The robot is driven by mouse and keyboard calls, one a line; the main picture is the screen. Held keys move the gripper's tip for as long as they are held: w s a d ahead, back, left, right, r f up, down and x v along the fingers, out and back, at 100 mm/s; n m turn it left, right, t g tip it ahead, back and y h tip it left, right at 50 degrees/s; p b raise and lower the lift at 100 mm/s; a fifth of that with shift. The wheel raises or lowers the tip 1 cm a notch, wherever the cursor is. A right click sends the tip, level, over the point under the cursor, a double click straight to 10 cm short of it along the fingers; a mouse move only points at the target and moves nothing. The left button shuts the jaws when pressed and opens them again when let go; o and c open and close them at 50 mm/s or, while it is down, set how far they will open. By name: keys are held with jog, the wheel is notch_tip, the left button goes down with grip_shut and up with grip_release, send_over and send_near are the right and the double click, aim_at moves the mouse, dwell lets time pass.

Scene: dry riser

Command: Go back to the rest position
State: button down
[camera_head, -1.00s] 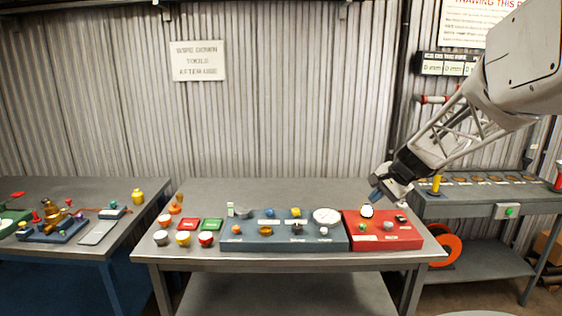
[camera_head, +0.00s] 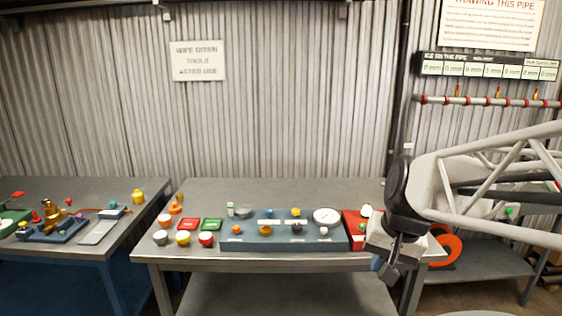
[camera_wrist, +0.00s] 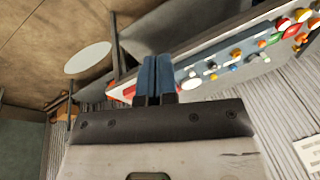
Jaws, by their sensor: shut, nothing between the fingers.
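My gripper (camera_head: 384,268) hangs in front of the right end of the middle table (camera_head: 290,264) in the head view, its fingers pointing down. In the wrist view my gripper (camera_wrist: 155,62) shows its two blue fingers shut together with nothing between them. The arm reaches in from the right and hides much of the red panel (camera_head: 352,229) at the table's right end. The blue-grey panel (camera_head: 285,244) with knobs and a white dial (camera_head: 326,215) is in plain view to the left of the gripper.
A left table (camera_head: 120,240) holds a brass fitting. A right bench stands behind my arm, with an orange ring (camera_head: 447,249) below.

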jog(key=s+f+n+h, duration=0.2)
jog(key=s+f+n, duration=0.1)
jog(key=s, duration=0.9)
jog(key=shift+s+f, duration=0.25)
jog(key=shift+s, duration=0.1)
jog(key=c, duration=1.8)
grip_release()
jog(key=shift+a, duration=0.1)
